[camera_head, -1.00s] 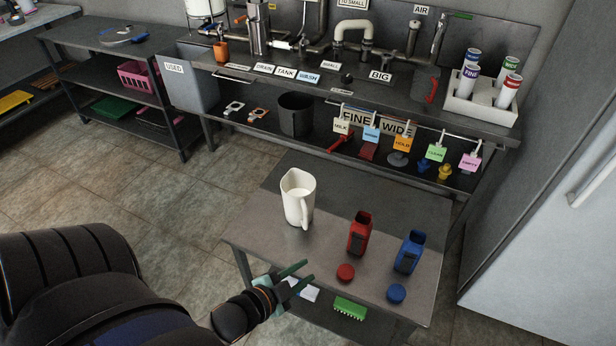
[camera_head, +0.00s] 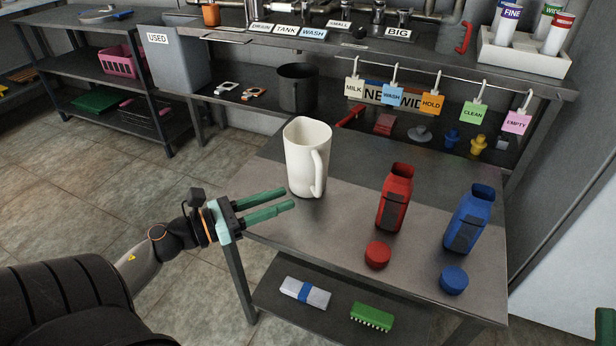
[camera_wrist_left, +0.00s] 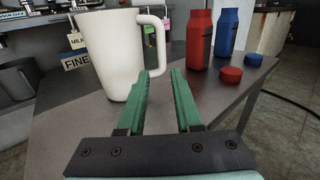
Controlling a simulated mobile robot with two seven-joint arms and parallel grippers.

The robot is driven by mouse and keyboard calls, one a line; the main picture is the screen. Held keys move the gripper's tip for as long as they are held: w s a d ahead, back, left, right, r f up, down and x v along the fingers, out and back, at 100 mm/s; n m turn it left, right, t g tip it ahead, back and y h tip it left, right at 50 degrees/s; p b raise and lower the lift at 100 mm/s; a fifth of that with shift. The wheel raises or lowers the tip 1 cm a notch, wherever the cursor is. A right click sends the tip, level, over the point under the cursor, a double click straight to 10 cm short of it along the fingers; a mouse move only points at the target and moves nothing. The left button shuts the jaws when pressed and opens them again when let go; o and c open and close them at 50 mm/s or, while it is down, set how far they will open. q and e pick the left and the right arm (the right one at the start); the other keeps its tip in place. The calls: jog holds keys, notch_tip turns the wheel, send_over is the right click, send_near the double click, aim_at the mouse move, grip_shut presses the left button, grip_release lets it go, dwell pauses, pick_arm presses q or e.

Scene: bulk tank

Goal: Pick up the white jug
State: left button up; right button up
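The white jug (camera_head: 304,158) stands upright on the small steel table (camera_head: 345,222), with its handle on the right side towards me. My left gripper (camera_head: 290,199) is open and empty at the table's left front edge, just left of and in front of the jug. In the left wrist view the jug (camera_wrist_left: 113,58) is straight ahead and to the left, and its handle is just beyond the green fingertips of the gripper (camera_wrist_left: 163,78). The fingers look apart from the handle. A small green piece at the right edge of the head view is too little to identify.
A red bottle (camera_head: 395,198) and a blue bottle (camera_head: 468,219) stand right of the jug, with a red cap (camera_head: 377,254) and a blue cap (camera_head: 454,280) before them. A green brush (camera_head: 372,317) lies on the lower shelf. Hanging tags line the bench behind.

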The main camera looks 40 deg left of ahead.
aim_at(310, 167)
pick_arm(q)
jog(key=shift+w+d+f+m, duration=0.15)
jog(key=shift+w+m, duration=0.15)
jog(key=x, duration=1.1)
jog(key=shift+w+d, duration=0.3)
grip_shut()
dwell(0.4)
dwell(0.5)
jog(key=shift+r, duration=0.25)
